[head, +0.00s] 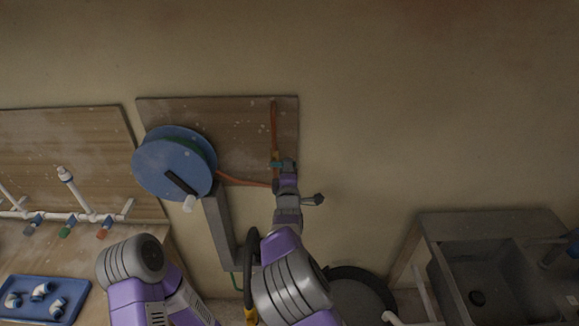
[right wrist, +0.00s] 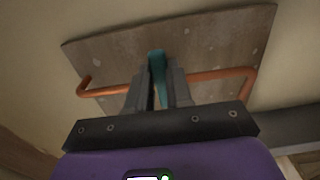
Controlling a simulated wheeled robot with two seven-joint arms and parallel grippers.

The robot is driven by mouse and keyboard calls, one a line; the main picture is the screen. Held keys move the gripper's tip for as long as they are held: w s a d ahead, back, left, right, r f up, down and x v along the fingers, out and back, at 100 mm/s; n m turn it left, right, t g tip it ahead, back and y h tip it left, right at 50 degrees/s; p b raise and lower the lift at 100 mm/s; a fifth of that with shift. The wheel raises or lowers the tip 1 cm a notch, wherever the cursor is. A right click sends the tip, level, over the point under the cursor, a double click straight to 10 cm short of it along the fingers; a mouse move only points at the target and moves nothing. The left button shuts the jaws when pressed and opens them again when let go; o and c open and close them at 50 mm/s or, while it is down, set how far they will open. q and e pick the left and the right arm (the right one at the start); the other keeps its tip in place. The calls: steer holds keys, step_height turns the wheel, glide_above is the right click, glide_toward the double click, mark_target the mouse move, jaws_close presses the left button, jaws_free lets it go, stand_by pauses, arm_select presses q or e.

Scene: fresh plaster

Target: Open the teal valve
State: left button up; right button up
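The teal valve (right wrist: 157,66) shows in the right wrist view as a narrow teal handle in front of a wooden board, with an orange pipe (right wrist: 222,74) running to both sides. My right gripper (right wrist: 157,84) has a finger on each side of the handle. The fingers look closed against it with no clear gap. In the head view, my right gripper (head: 285,168) is at the teal valve (head: 276,164) on the board's right part and hides much of it. My left gripper is not in view; only part of the left arm shows.
White pipes with several coloured taps and a blue tray (head: 75,290) are at left. A grey sink (head: 485,270) stands at right. The wall between is clear.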

jaws_close()
steer(key=r+n, duration=0.1)
steer(key=n, duration=0.1)
steer(key=r+n+p, duration=0.1)
steer(key=n, duration=0.2)
steer(key=a+n+p, duration=0.1)
steer(key=n, duration=0.2)
steer(key=shift+r, duration=0.4)
steer(key=shift+a, duration=0.15)
